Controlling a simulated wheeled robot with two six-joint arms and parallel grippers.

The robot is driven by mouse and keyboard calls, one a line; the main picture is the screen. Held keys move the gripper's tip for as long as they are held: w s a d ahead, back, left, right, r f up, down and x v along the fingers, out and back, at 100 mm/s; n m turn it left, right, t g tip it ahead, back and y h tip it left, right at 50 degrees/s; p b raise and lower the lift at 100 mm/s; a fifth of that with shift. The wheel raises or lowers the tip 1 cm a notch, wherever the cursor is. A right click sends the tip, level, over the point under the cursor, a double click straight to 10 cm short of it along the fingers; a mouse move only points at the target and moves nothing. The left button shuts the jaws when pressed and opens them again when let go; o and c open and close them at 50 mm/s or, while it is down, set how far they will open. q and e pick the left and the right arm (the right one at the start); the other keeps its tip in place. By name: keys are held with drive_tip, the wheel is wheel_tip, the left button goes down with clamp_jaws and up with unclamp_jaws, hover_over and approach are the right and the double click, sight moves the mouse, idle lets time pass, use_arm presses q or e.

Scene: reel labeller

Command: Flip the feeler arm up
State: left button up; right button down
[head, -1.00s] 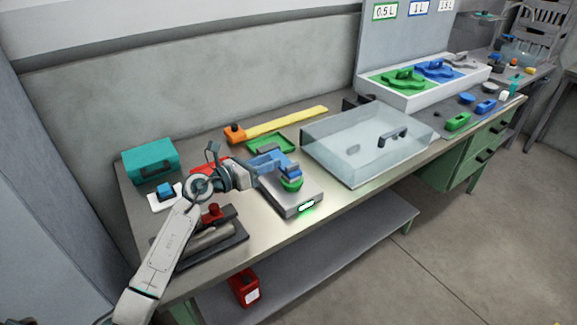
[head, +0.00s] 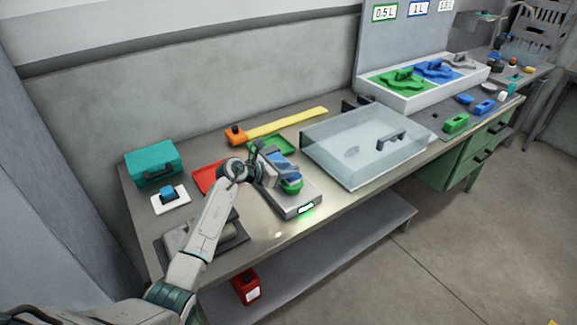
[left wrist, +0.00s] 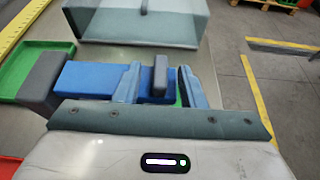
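The reel labeller has a grey base (head: 290,208) with a lit green display on its front. On top are a blue arm (left wrist: 90,80) with a dark grey block at its left end, and a green round part (head: 292,188) below its front end. In the left wrist view, a small dark grey upright tab (left wrist: 160,76) stands on the blue part. My left gripper (left wrist: 160,84) is over the labeller, its two light-blue fingers apart, one on each side of the tab. I cannot tell whether they touch it. The gripper hides much of the blue arm in the head view. My right gripper is not in view.
A clear-lidded box (head: 350,150) stands right of the labeller. A green tray (head: 290,141), yellow ruler (head: 285,123) and red tray (head: 205,180) lie behind and left. A teal case (head: 152,165) stands at the back left. My left arm crosses above a dark mat (head: 240,232).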

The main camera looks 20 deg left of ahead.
use_arm(q)
drive_tip(key=shift+w+d+f, duration=0.2)
drive_tip(key=shift+w+d, duration=0.1)
drive_tip(key=shift+w, duration=0.05)
clamp_jaws()
